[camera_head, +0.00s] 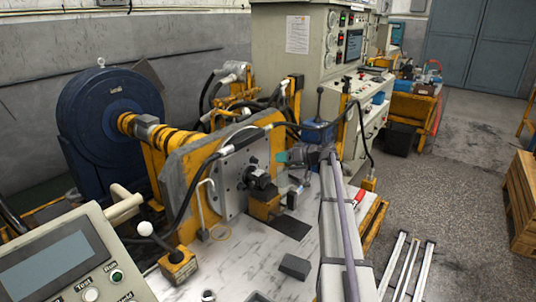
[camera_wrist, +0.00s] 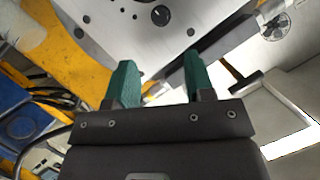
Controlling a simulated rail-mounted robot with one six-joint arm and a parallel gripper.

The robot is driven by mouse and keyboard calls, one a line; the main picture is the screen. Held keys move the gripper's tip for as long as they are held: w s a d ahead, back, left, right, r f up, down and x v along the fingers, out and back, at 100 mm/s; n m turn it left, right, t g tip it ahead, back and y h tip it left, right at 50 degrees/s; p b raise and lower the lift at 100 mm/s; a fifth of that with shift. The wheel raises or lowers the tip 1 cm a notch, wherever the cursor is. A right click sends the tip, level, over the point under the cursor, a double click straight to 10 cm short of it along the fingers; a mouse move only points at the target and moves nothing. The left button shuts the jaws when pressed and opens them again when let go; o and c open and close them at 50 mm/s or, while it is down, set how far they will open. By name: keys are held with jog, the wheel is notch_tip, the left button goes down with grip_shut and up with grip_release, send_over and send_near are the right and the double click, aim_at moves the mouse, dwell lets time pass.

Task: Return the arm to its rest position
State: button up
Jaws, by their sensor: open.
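My gripper (camera_head: 283,157) is at the middle of the head view, its teal fingertips pointing left toward the upright grey metal plate (camera_head: 232,182) of the test stand. In the wrist view my gripper (camera_wrist: 160,62) has its two green fingers spread apart with nothing between them. The drilled metal plate (camera_wrist: 150,22) fills the top of that view, beyond the fingertips. Whether the fingertips touch anything is hard to tell, but I see no contact. My arm (camera_head: 335,225) reaches up from the bottom of the head view. A black fitting (camera_head: 260,178) is mounted on the plate, below and left of my gripper.
A black hose (camera_head: 186,185) loops in front of the stand. A control panel (camera_head: 70,262) fills the lower left. A dark block (camera_head: 294,266) lies on the white worktop (camera_head: 240,270). A grey console (camera_head: 290,60) stands behind. Open floor (camera_head: 450,190) lies to the right.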

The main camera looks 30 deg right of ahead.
jog(key=s+a+f+m+g+h+p, duration=0.2)
jog(key=s+a+f+m+g+h, duration=0.3)
jog(key=s+a, duration=0.75)
jog(key=s+a+n+g+h+p, duration=0.3)
jog(key=s+a+g+h+p, duration=0.1)
jog(key=s+a, duration=1.6)
jog(key=shift+s+r+n+g+p, duration=0.2)
jog(key=shift+s+n+g+p, duration=0.25)
jog(key=shift+s+g, duration=0.6)
